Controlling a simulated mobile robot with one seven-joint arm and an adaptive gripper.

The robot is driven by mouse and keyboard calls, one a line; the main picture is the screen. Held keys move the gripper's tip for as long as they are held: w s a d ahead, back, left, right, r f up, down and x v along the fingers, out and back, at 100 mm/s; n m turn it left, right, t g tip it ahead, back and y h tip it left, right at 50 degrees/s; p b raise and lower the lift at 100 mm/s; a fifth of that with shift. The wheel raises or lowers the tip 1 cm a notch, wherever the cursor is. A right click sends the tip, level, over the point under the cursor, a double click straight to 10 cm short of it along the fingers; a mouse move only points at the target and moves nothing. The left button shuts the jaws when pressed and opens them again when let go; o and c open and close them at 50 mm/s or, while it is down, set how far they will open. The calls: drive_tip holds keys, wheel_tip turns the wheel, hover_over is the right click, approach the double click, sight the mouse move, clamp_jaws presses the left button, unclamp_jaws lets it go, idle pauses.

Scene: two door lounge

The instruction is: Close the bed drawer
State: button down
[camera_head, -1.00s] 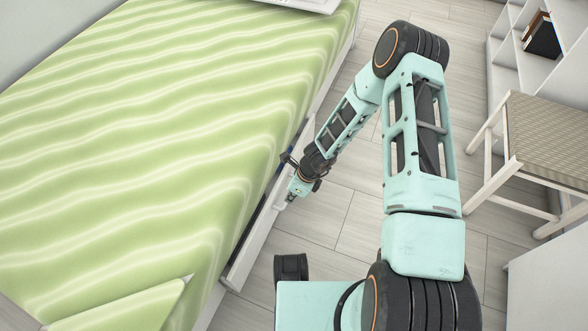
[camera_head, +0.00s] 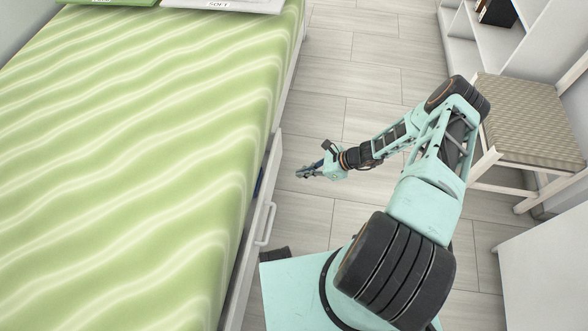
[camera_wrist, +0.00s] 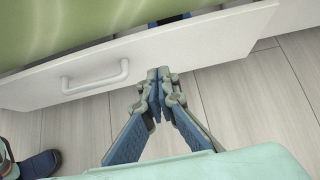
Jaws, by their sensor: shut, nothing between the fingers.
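The bed drawer's white front (camera_head: 254,222) stands out a little from the side of the bed, with a narrow gap behind it. Something blue shows in that gap. The drawer's white bar handle (camera_head: 266,223) also shows in the wrist view (camera_wrist: 95,78), left of the fingertips. My gripper (camera_head: 299,173) is shut and empty, in front of the drawer's far part and apart from it in the head view. In the wrist view my gripper (camera_wrist: 160,74) points at the drawer front (camera_wrist: 200,43), its tips overlapping the lower edge in the picture.
The bed (camera_head: 130,150) with a green wavy cover fills the left. Clear wood floor (camera_head: 365,75) lies right of it. A chair with a woven seat (camera_head: 525,120), a white shelf (camera_head: 475,45) and a white cabinet (camera_head: 550,265) stand at the right.

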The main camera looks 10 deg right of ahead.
sight(266, 176)
drive_tip(key=x, duration=0.3)
drive_tip(key=r+b+x, duration=0.1)
drive_tip(key=x, duration=0.3)
drive_tip(key=a+b+x, duration=0.1)
drive_tip(key=x, duration=0.2)
drive_tip(key=shift+w+a, duration=0.45)
drive_tip(key=shift+a, duration=0.3)
drive_tip(key=shift+w+a+b, duration=0.25)
drive_tip(key=shift+a, duration=0.4)
drive_tip(key=shift+w+a+b, duration=0.2)
drive_tip(key=shift+a+b, duration=0.05)
drive_tip(key=shift+a, duration=0.35)
